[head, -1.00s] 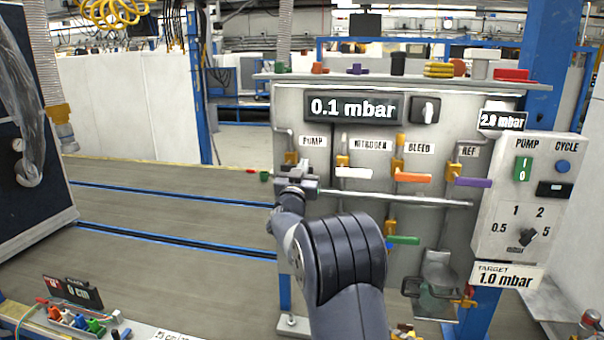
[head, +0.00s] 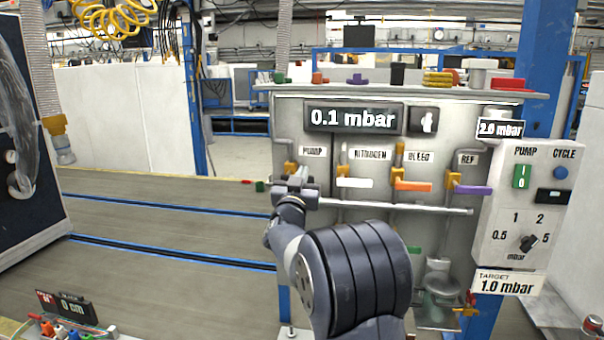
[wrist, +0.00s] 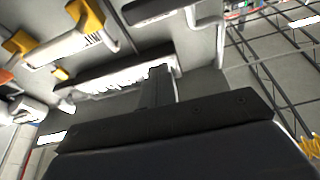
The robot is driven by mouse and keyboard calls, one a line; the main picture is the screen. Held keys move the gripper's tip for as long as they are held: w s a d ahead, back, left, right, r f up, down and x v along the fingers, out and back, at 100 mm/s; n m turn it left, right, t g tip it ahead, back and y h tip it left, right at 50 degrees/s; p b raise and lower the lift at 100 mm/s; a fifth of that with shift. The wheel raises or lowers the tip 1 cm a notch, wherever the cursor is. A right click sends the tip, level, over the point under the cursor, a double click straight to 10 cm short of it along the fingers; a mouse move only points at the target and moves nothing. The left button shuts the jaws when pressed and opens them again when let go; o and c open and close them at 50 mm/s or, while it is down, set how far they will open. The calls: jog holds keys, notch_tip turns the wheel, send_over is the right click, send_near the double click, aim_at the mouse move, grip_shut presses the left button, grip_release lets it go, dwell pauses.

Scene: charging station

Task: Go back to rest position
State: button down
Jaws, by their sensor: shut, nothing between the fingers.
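My gripper (head: 294,190) is in the head view in front of the left part of the charging panel (head: 385,245), below the PUMP label (head: 313,152). It covers part of the pump valve there. In the wrist view my gripper (wrist: 157,80) is shut, with nothing seen between its fingers, and the panel's underside and valves fill the background. The panel display (head: 353,117) reads 0.1 mbar. The white nitrogen handle (head: 355,183), orange bleed handle (head: 413,186) and purple ref handle (head: 473,190) lie level, pointing right.
A pump control box (head: 528,205) stands at the right, above a TARGET 1.0 mbar sign (head: 508,283). A dark conveyor bed (head: 160,215) with blue rails runs at the left. A tray of coloured caps (head: 65,328) sits bottom left. A shelf (head: 390,90) tops the panel.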

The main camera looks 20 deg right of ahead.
jog(key=b+v, duration=0.1)
jog(key=v, duration=0.4)
jog(key=shift+w+a, duration=0.1)
jog(key=shift+w, duration=0.05)
jog(key=w+d+p, duration=0.2)
jog(key=w+d, duration=0.3)
jog(key=w, duration=0.3)
jog(key=shift+f, duration=0.35)
jog(key=shift+d, duration=0.15)
